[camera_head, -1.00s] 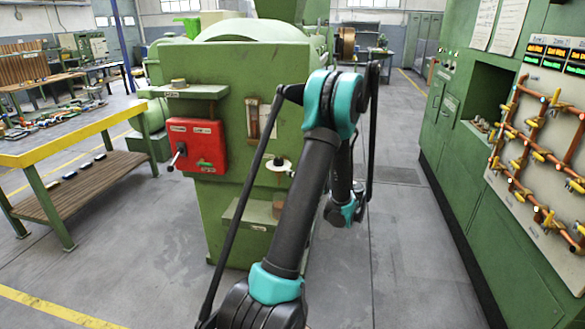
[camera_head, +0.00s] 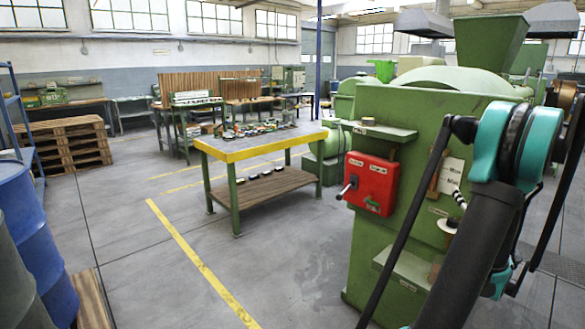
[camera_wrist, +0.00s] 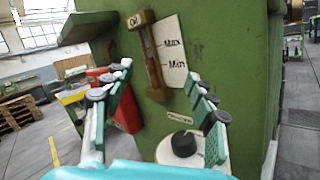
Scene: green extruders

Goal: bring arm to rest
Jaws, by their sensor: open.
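My arm (camera_head: 473,243) is bent at the right of the head view, in front of the green extruder (camera_head: 420,140). My gripper (camera_wrist: 157,112) shows in the wrist view with its two fingers apart and nothing between them. It faces the green machine's side, where an oil level gauge (camera_wrist: 148,50), a Max/Min label (camera_wrist: 169,52) and a black knob on a white disc (camera_wrist: 181,142) sit. The red switch box (camera_head: 370,183) is on the machine's face and is partly hidden behind the left finger in the wrist view. In the head view the gripper itself is hidden.
A yellow-edged table (camera_head: 262,145) with small parts stands left of the machine. Blue barrels (camera_head: 33,235) stand at the far left, with stacked pallets (camera_head: 70,145) behind. Open floor with a yellow line (camera_head: 195,255) lies between the barrels and the table.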

